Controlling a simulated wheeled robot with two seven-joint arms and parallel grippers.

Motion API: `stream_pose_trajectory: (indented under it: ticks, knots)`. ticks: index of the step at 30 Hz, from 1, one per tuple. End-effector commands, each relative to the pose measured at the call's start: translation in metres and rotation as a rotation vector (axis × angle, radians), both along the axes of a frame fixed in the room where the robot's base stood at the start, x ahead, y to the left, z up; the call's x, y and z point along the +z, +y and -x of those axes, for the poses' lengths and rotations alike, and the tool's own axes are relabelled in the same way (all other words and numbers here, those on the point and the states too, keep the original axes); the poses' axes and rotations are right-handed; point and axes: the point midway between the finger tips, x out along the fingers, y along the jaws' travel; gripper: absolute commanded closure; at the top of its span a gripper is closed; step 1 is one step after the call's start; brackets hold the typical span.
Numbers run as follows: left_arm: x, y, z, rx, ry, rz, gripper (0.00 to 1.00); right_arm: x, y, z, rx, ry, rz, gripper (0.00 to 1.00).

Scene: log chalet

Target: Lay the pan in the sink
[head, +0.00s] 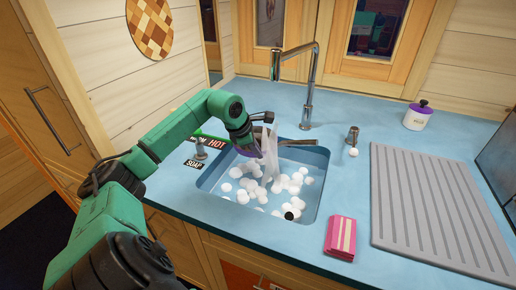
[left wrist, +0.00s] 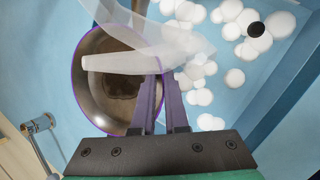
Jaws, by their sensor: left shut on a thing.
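The pan (left wrist: 108,88) has a dark inside and a thin purple rim. In the left wrist view it lies just beyond my left gripper (left wrist: 167,88), whose fingers reach its right edge. My left gripper (head: 263,148) is shut on the pan at that edge; the exact grip point is partly hidden. In the head view the gripper is over the sink's back left part, and the arm hides most of the pan. The sink (head: 318,195) is a blue basin with several white round bubbles. A pale translucent shape (head: 271,150) hangs beside the gripper. My right gripper is not in view.
A tall chrome tap (head: 310,90) stands behind the sink. A soap pump (head: 200,148) is at the left rim. A pink sponge (head: 341,238) lies in front right, by the grey draining board (head: 435,205). A white jar (head: 417,118) stands at the back right.

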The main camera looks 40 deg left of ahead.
Motion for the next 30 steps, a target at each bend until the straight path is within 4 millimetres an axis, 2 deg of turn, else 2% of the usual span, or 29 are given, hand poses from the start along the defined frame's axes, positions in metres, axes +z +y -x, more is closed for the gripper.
stream_pose_trajectory:
  ticks: [1,16,30]
  knots:
    - [-0.012,0.000,-0.001,0.000,-0.004,0.001,1.00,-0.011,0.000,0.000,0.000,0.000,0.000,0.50]
    - [-0.081,0.000,0.000,-0.001,-0.004,0.000,1.00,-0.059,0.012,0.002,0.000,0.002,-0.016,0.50]
    - [-0.145,0.000,0.000,-0.001,-0.004,-0.002,1.00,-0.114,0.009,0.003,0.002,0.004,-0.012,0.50]
